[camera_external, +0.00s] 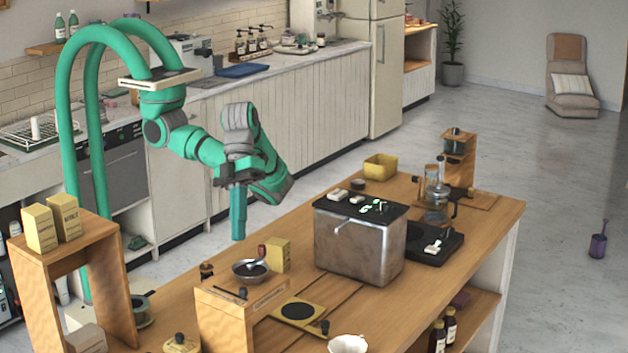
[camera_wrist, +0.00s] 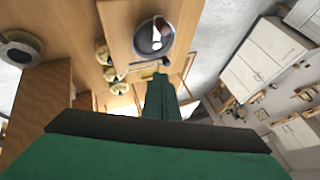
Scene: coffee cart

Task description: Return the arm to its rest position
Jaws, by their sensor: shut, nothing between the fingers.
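My gripper (camera_external: 238,236) points down in the external view, at the cart's back left edge. It is shut and empty, with its fingertips together. My green arm is folded, with its elbow raised beside the kitchen counter. In the wrist view my gripper (camera_wrist: 160,82) shows as green fingers close together. A dark round bowl (camera_wrist: 154,36) is beyond the fingers there.
A metal coffee machine (camera_external: 352,250) stands mid-cart. A glass carafe (camera_external: 437,198) is behind it. A yellow box (camera_external: 277,254) stands beside the bowl. A wooden shelf (camera_external: 113,262) with two yellow boxes is at left. A white counter (camera_external: 285,64) runs behind my arm. Open floor lies at right.

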